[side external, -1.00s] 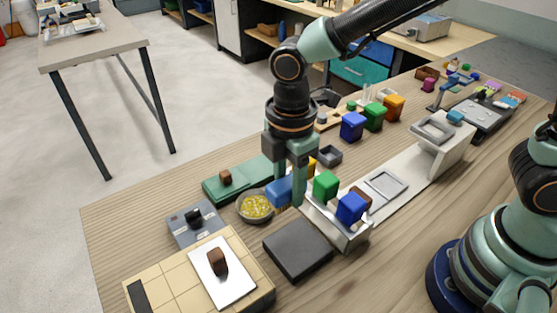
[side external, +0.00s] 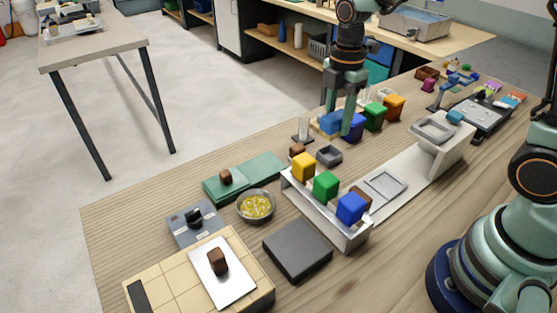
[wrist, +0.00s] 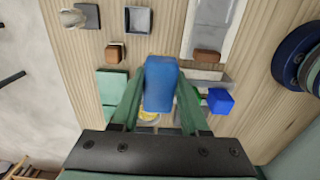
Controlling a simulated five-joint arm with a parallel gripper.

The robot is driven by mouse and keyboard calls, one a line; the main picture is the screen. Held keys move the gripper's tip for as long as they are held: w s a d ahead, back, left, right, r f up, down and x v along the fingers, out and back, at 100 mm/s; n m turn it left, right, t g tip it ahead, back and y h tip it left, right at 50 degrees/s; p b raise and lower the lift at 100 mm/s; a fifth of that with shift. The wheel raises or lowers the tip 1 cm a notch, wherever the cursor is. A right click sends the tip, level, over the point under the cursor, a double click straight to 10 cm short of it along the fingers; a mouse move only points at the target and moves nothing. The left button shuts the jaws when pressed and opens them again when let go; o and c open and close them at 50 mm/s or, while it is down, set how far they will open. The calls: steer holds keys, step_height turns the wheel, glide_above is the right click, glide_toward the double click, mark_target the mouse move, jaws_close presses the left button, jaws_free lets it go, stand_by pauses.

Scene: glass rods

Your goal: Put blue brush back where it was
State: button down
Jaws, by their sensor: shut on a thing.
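My gripper (side external: 338,118) is shut on a blue block-like piece (side external: 330,122), which I take to be the blue brush; no bristles can be made out. In the wrist view the piece (wrist: 161,85) sits between the two green fingers of my gripper (wrist: 157,95). In the side view it is at the far side of the table, near a row of blue (side external: 357,127), green (side external: 375,116) and orange (side external: 394,106) blocks. The blue block there is partly hidden by my finger. I cannot tell whether the held piece touches anything below.
A grey-white tray (side external: 352,240) holds yellow (side external: 303,168), green (side external: 326,186) and blue (side external: 351,208) blocks. A clear glass piece on a dark base (side external: 303,132) stands left of my gripper. A small grey dish (side external: 329,156) and a bowl of yellow bits (side external: 256,206) are nearer.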

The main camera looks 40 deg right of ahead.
step_height(320, 180, down, 14)
steer(key=shift+f, duration=0.1)
stand_by(0.4)
steer(key=shift+c, duration=2.1)
jaws_free()
